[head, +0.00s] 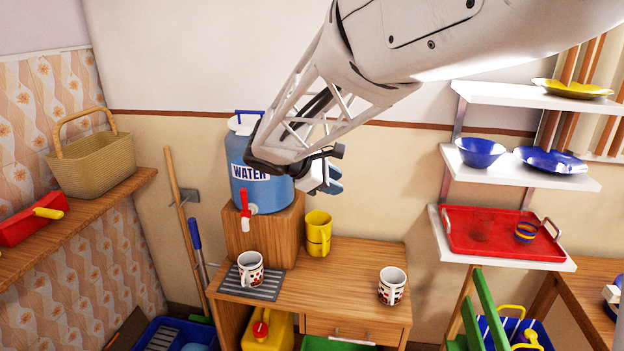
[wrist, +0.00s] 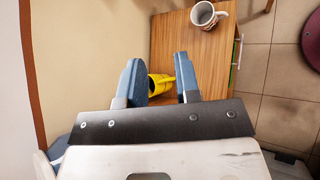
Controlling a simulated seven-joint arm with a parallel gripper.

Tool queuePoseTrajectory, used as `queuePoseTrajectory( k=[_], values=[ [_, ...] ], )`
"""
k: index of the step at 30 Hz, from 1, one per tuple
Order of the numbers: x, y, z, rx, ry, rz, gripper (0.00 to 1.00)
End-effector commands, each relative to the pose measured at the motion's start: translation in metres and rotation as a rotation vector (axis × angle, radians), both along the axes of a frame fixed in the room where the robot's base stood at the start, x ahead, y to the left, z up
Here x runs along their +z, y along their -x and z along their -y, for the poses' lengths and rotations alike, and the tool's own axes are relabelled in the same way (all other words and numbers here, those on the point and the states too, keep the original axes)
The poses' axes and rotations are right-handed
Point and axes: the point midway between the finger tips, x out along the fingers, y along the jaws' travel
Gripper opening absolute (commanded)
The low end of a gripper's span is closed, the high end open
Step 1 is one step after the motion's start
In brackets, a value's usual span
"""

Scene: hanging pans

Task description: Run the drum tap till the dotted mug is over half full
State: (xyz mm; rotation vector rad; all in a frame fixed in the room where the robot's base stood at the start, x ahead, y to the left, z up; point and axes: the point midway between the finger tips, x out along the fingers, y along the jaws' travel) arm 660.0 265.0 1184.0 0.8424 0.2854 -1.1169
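The blue water drum (head: 258,190), labelled WATER, stands on a wooden box on the low cabinet. Its tap (head: 246,215) has a red lever and points down at the front. A white mug with red and dark marks (head: 250,269) stands upright on a grey ribbed mat (head: 262,287) below the tap. A similar marked mug (head: 392,285) stands at the cabinet's right; it also shows in the wrist view (wrist: 204,15). I cannot tell which is dotted, or their fill. My gripper (wrist: 157,62) is open and empty, right of the drum, above the yellow mugs.
Yellow mugs (head: 318,234), seemingly stacked, stand beside the box; yellow also shows between my fingers in the wrist view (wrist: 157,87). The cabinet top (head: 337,285) is clear between the marked mugs. Shelves with a red tray (head: 488,233) and blue bowl (head: 480,151) are at right.

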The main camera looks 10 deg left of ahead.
Motion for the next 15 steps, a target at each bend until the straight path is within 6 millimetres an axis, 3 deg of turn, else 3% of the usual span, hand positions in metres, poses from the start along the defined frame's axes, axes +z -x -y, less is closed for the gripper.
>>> queuePoseTrajectory(
  k=[9,15],
  values=[
    [-0.015,-0.037,-0.109,0.214,0.220,-0.002,0.30],
    [-0.032,-0.048,-0.177,0.336,0.378,0.006,0.30]
  ],
)
